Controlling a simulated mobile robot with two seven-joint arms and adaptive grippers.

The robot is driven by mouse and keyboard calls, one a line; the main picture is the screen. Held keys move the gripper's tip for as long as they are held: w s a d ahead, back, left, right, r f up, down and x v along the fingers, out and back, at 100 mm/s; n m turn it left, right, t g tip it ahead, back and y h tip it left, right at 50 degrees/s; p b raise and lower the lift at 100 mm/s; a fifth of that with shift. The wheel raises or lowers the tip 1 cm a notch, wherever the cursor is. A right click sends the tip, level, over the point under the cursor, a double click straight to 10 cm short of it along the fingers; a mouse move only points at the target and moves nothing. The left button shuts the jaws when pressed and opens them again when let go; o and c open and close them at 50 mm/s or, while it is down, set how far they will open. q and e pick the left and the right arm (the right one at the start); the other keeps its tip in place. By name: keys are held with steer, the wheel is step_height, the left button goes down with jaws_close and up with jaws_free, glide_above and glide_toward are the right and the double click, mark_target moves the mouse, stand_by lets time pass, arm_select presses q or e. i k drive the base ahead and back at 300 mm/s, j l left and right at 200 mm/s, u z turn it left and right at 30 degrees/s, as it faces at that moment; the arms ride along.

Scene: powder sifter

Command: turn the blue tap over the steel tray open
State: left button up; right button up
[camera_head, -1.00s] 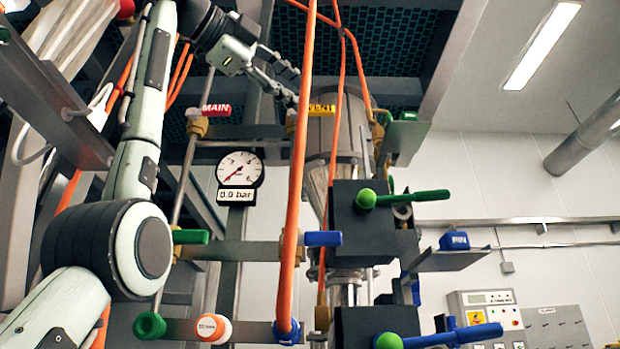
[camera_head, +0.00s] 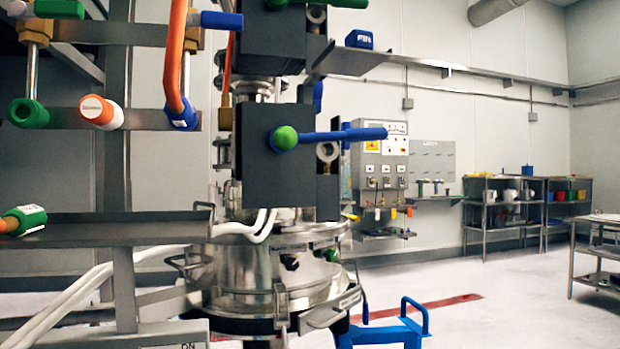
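A blue tap handle (camera_head: 221,20) sits at the top left, on a brass valve body (camera_head: 192,38). It points sideways to the right. The steel tray (camera_head: 110,230) is a flat shelf lower down at the left, below this tap. An orange hose runs down beside the tap to a blue coupling (camera_head: 183,116). Another blue lever (camera_head: 345,135), with a green knob, is on a black box right of the tray. Neither of my grippers is in view now.
A green tap handle (camera_head: 59,9) is left of the blue one. Green (camera_head: 29,113) and orange (camera_head: 98,111) ports line the pipe below. A green-ended hose (camera_head: 24,220) lies on the tray. A steel vessel (camera_head: 270,265) and blue step (camera_head: 390,331) stand right.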

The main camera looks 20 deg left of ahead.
mark_target(213, 21)
steer(key=k+l, duration=0.8)
steer(key=k, duration=0.05)
